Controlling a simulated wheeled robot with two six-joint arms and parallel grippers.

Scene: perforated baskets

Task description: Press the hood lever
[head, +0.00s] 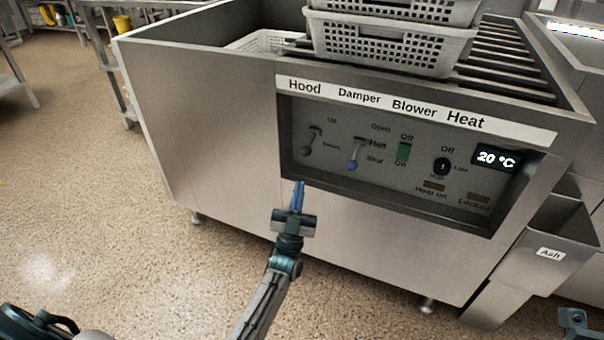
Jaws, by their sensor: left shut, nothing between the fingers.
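The hood lever (312,140) is a small dark lever at the left of the recessed control panel (290,165), under the "Hood" label. It is tilted, with an "Up" mark at its upper right and a small, blurred mark lower down. I cannot tell which end is its handle. My left gripper (298,190) is shut and empty. Its fingertips point up and appear just below the lever in the picture, near the panel's lower edge. A gap shows between them and the lever; the depth between them is hard to judge.
Perforated baskets (385,42) stand on the bars above. An ash bin (545,252) juts out at the right.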

